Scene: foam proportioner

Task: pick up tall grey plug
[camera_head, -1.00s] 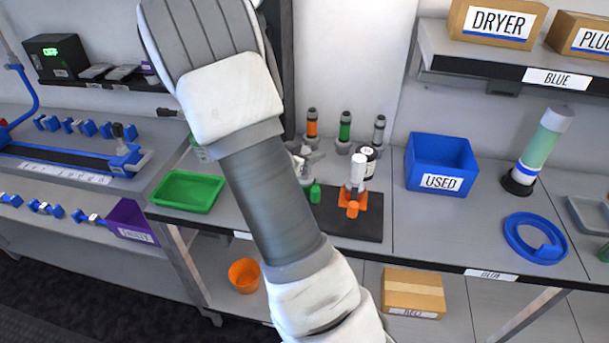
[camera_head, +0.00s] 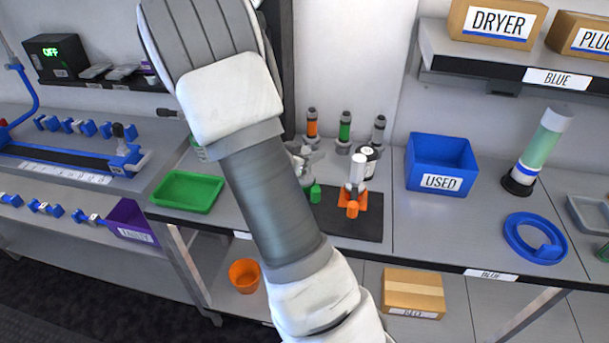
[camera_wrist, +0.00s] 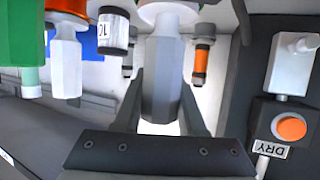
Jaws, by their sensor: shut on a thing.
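The tall grey plug (camera_wrist: 162,75) is a pale grey faceted piece in the middle of the wrist view. My gripper (camera_wrist: 160,108) is shut on it, with one dark finger on each side. In the head view, my arm hides most of the gripper, and only a grey part of it shows beside the back of the dark mat. I cannot make out the held plug there, and cannot tell from these views whether it is clear of its support.
A white-capped orange-based piece (camera_head: 354,185) and a small green piece (camera_head: 315,193) stand on the dark mat (camera_head: 345,225). Orange, green and grey vials stand behind. A green tray (camera_head: 187,207) lies left, a blue USED bin (camera_head: 440,150) right. A DRY box (camera_wrist: 285,130) is close right in the wrist view.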

